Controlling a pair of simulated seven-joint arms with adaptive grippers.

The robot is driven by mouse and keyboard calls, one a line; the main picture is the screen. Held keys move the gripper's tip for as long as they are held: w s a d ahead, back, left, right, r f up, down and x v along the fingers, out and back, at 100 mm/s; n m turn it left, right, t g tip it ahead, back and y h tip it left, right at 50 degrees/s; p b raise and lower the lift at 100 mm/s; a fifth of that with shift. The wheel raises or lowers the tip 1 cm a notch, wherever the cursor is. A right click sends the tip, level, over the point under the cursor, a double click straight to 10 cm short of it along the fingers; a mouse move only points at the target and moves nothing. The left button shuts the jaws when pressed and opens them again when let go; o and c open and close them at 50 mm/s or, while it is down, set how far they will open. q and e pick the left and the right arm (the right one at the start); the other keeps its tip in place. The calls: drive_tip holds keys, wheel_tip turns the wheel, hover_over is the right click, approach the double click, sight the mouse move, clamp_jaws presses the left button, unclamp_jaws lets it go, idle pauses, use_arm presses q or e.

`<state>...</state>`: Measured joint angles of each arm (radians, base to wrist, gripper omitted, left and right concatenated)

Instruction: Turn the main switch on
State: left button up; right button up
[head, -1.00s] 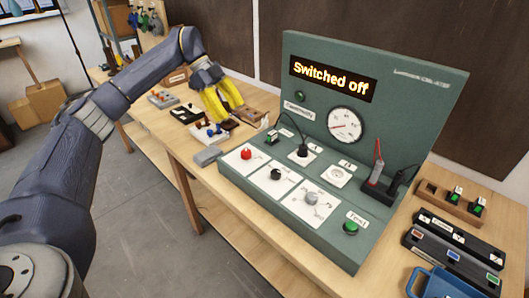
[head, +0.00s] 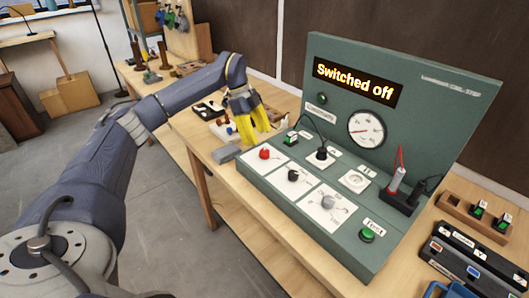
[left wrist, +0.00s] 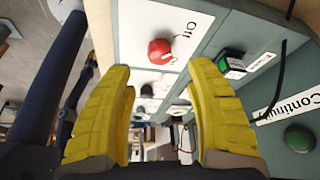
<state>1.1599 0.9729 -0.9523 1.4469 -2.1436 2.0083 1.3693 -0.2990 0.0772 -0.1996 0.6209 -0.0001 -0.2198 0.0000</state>
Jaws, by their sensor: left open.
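The red knob (head: 264,154) sits on a white plate at the left end of the green test panel's (head: 400,250) sloping front. In the left wrist view the red knob (left wrist: 160,51) stands beside the word "Off", ahead of the fingers. The display (head: 355,82) reads "Switched off". My left gripper (head: 253,133) is open and empty, its yellow fingers pointing down just behind and above the red knob, apart from it. In the left wrist view my left gripper's fingers (left wrist: 162,85) are spread.
A black knob (head: 293,174), a grey knob (head: 328,202) and a green test button (head: 367,235) share the panel front. A black plug (head: 322,154) stands in a socket near the red knob. A grey block (head: 226,154) lies at the panel's left end.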

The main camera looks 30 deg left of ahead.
sight(264, 151)
use_arm(q)
drive_tip(key=shift+x, duration=3.45)
clamp_jaws()
